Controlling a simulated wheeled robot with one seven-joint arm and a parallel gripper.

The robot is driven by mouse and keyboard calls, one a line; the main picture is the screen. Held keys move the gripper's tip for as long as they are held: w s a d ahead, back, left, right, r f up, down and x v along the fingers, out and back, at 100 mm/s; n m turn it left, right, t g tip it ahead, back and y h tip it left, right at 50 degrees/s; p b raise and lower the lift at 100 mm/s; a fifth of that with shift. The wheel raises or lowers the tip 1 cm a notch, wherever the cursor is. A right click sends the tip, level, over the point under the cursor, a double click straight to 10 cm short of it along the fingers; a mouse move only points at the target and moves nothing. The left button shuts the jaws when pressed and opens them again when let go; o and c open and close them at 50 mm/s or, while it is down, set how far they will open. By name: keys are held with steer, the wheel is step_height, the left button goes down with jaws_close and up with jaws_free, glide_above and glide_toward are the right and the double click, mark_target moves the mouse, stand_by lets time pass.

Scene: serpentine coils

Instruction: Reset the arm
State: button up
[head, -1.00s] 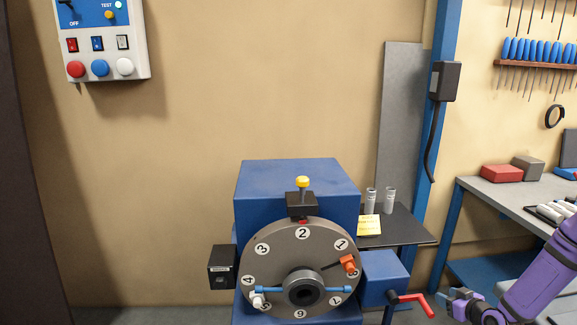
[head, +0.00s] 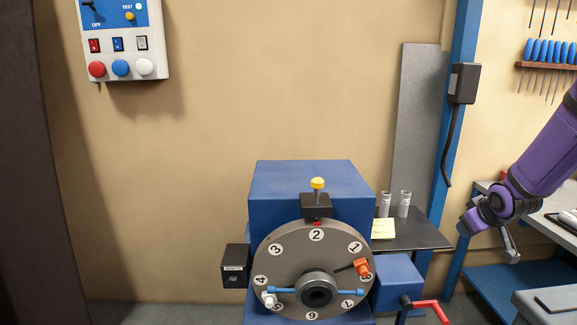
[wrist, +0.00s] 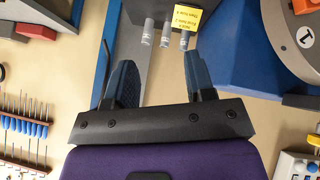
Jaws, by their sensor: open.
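My purple arm is at the right of the head view, folded so that its wrist (head: 492,212) is in front of the workbench. In the wrist view my gripper (wrist: 162,82) shows two dark fingers spread wide apart, with nothing held between them. Beyond the fingers are grey cylinders (wrist: 165,38) and a yellow note (wrist: 187,18) on a dark shelf, apart from the fingers. The fingertips are not clear in the head view.
A blue machine (head: 312,180) carries a numbered grey dial (head: 290,255), with a red crank (head: 430,308) at its right. The cylinders stand on a dark shelf (head: 425,238). A blue post (head: 460,130) rises behind. A control box (head: 122,45) hangs upper left. Open wall lies between.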

steer(key=s+a+r+m, duration=0.1)
steer(key=s+a+r, duration=0.45)
steer(key=r, duration=0.45)
steer(key=s+a+r+g, duration=0.1)
steer(key=s+a+r, duration=0.2)
steer(key=s, duration=0.5)
steer(key=s+a+r+m+y, duration=0.1)
steer(key=s+a+r, duration=0.2)
steer(key=s, duration=0.6)
steer(key=s+a+r+m+g, duration=0.1)
steer(key=s+a+r, duration=0.2)
steer(key=s+a, duration=0.2)
steer(key=s, duration=0.3)
steer(key=shift+s+a+g+y, duration=0.2)
steer(key=shift+a+g+y, duration=0.05)
steer(key=shift+g+y, duration=0.05)
